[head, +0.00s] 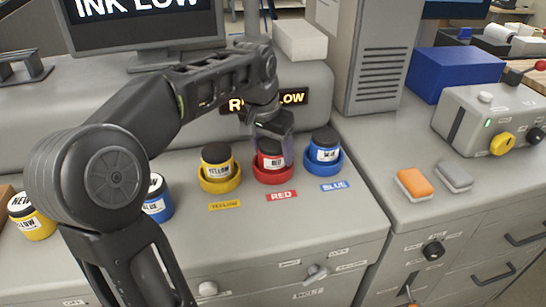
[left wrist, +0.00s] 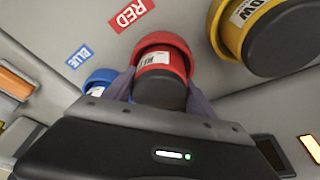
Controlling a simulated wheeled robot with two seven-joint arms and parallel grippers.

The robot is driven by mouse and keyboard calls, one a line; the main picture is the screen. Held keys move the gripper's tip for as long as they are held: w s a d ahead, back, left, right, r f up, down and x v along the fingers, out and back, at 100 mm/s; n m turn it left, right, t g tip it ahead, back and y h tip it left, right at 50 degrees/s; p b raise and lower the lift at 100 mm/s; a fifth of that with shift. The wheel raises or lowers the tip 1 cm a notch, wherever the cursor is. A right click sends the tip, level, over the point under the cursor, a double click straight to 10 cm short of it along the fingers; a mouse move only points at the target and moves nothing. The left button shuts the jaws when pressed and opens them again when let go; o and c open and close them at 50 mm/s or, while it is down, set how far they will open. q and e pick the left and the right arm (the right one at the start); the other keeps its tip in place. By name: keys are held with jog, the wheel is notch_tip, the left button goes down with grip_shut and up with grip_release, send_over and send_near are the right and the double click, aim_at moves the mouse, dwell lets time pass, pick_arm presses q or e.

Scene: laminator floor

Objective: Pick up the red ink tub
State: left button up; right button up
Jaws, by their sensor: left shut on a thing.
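The red ink tub (head: 270,160) has a black lid and a white label. It sits upright in a red ring holder (head: 272,177) behind the RED label (head: 281,196). My left gripper (head: 271,148) reaches down over it and is shut on the tub, a finger on each side of it. In the left wrist view the red tub (left wrist: 160,71) shows between the fingers, with its dark lid toward the camera. Part of the tub is hidden by the gripper in the head view. My right gripper is not in view.
A yellow tub (head: 217,168) stands close on the left in a yellow holder, and a blue tub (head: 324,153) on the right in a blue holder. Another blue tub (head: 157,207) and a yellow tub (head: 36,224) stand further left. Orange (head: 413,183) and grey blocks lie right.

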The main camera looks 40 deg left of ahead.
pick_arm(q)
jog(key=c, duration=0.7)
jog(key=shift+r, duration=0.5)
notch_tip(320, 180, up, 6)
jog(key=shift+b, duration=0.35)
notch_tip(320, 180, up, 3)
jog(key=shift+r+p, duration=0.1)
jog(key=shift+p, duration=0.9)
